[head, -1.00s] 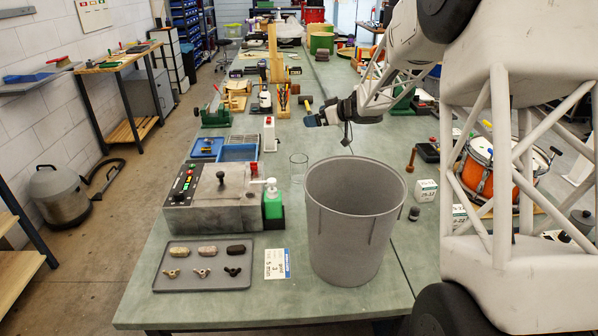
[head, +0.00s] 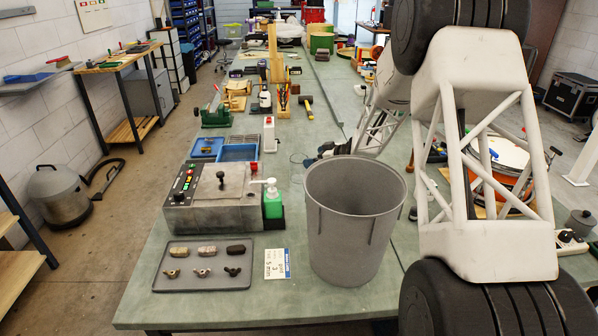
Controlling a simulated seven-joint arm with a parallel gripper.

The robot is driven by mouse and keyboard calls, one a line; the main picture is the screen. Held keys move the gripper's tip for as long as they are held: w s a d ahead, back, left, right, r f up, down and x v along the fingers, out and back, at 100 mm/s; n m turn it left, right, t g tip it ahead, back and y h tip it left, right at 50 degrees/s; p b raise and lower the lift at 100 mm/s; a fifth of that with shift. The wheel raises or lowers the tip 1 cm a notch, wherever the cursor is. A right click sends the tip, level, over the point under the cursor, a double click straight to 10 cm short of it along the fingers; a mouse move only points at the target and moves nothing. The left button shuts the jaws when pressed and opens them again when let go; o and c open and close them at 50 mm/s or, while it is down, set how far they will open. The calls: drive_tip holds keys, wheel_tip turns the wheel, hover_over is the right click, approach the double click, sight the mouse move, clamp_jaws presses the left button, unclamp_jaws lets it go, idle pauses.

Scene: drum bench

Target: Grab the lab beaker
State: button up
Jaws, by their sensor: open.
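The lab beaker (head: 298,159) is clear glass and shows only as a faint outline on the green bench, just behind and left of the big grey bin. My gripper (head: 318,158) is low over the bench behind the bin's rim, right beside the beaker on its right. Its jaws are open. The bin's rim and the small size hide the fingertips in part, so I cannot tell whether they touch the beaker or reach around it.
The tall grey bin (head: 352,225) stands in front of my gripper. A green pump bottle (head: 273,203) and a grey control box (head: 212,203) are left of it. A tray (head: 203,280) with several small parts lies at the front left. A mallet (head: 306,104) lies further back.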

sight(292, 160)
drive_tip(key=shift+x, duration=1.3)
drive_tip(key=shift+a, duration=0.1)
drive_tip(key=shift+s+x, duration=0.25)
drive_tip(key=shift+x, duration=2.25)
drive_tip(key=shift+a+f, duration=0.1)
drive_tip(key=shift+a, duration=0.05)
drive_tip(key=c, duration=0.9)
drive_tip(key=shift+c, duration=0.2)
wheel_tip(292, 160, up, 10)
